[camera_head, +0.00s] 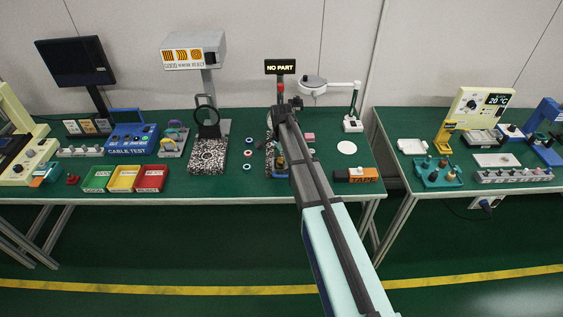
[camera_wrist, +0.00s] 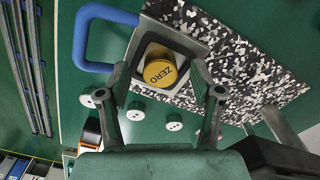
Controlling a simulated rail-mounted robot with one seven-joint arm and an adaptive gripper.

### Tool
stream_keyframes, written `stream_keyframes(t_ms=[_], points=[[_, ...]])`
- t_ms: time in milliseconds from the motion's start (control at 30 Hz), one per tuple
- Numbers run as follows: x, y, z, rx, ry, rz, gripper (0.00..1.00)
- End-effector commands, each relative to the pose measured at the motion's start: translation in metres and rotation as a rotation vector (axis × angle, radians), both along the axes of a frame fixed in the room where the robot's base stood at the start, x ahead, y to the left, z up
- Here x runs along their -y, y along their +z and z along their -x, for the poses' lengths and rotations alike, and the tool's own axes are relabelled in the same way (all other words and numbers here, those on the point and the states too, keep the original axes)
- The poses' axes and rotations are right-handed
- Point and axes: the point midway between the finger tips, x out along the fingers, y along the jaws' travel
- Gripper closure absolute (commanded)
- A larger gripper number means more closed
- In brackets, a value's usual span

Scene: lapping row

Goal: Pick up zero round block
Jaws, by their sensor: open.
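The zero round block is a gold cylinder with "ZERO" on its top (camera_wrist: 160,71). It sits in a dark square frame on a pale square holder (camera_wrist: 198,50) in the wrist view. My gripper (camera_wrist: 162,90) is open, with one finger on each side of the frame as seen from the wrist; I cannot tell the height gap. In the head view my arm reaches over the table and hides most of this spot.
Several small pale discs (camera_wrist: 174,122) lie nearby. In the head view, an orange box (camera_head: 357,175) and green, yellow and red trays (camera_head: 123,180) stand on the table.

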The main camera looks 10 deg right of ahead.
Motion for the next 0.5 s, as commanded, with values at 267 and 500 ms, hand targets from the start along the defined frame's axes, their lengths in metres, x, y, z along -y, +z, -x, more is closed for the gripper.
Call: stream_keyframes(t_ms=[267,500], points=[[0.0000,0.0000,-0.0001,0.000,0.000,0.000,1.00],[-0.0001,0.0001,0.0001,0.000,0.000,0.000,1.00]])
